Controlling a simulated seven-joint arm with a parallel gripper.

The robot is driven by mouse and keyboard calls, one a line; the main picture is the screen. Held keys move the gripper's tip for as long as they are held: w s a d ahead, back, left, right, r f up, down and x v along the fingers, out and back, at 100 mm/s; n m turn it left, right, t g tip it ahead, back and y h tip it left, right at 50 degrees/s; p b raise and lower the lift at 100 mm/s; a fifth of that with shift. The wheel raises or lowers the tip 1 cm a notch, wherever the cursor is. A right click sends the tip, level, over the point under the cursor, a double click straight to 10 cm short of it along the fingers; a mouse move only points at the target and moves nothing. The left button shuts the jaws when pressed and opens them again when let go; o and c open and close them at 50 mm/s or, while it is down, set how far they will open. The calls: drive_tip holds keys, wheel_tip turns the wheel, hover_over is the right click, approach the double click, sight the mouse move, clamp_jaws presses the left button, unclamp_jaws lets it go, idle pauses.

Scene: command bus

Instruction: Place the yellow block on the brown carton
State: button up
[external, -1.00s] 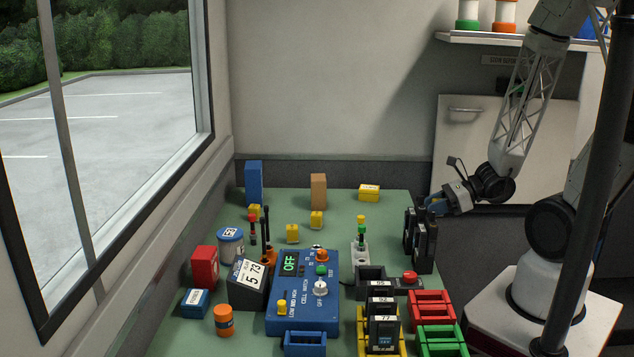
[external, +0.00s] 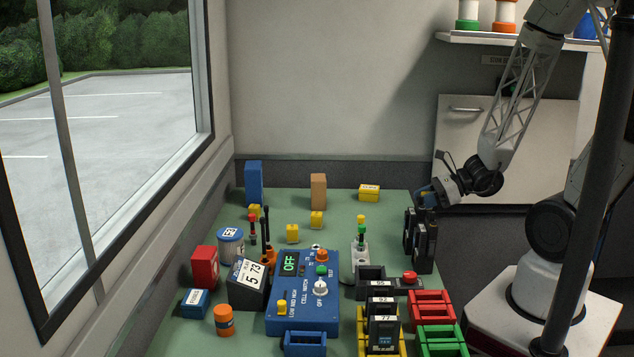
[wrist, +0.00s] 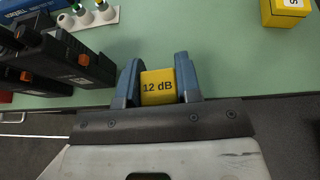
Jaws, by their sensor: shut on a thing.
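The yellow block (wrist: 158,87), marked "12 dB", is between the two blue fingertips of my gripper (wrist: 159,84) in the wrist view. My gripper is shut on it. In the external view my gripper (external: 427,197) is at the right edge of the green table, above and behind the black radios; the block is hard to make out there. The brown carton (external: 318,190) stands upright at the back of the table, well to the left of my gripper. It does not show in the wrist view.
A yellow box (external: 369,192) with a white label lies between the carton and my gripper. A tall blue box (external: 254,183) stands left of the carton. Small yellow blocks (external: 316,219) sit in front. Black radios (external: 424,244) stand upright below my gripper.

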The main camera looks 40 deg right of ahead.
drive_tip(key=w+a+r, duration=0.4)
drive_tip(key=w, duration=0.3)
drive_tip(key=w+a+r, duration=0.4)
drive_tip(key=w, duration=0.4)
drive_tip(key=shift+w+r, duration=0.2)
drive_tip(key=shift+r, duration=0.15)
drive_tip(key=shift+w, duration=0.1)
hover_over(315, 177)
drive_tip(key=shift+f, duration=0.75)
drive_tip(key=shift+f, duration=0.1)
drive_tip(key=shift+f, duration=1.65)
drive_tip(key=shift+f, duration=0.15)
drive_tip(key=o, duration=0.9)
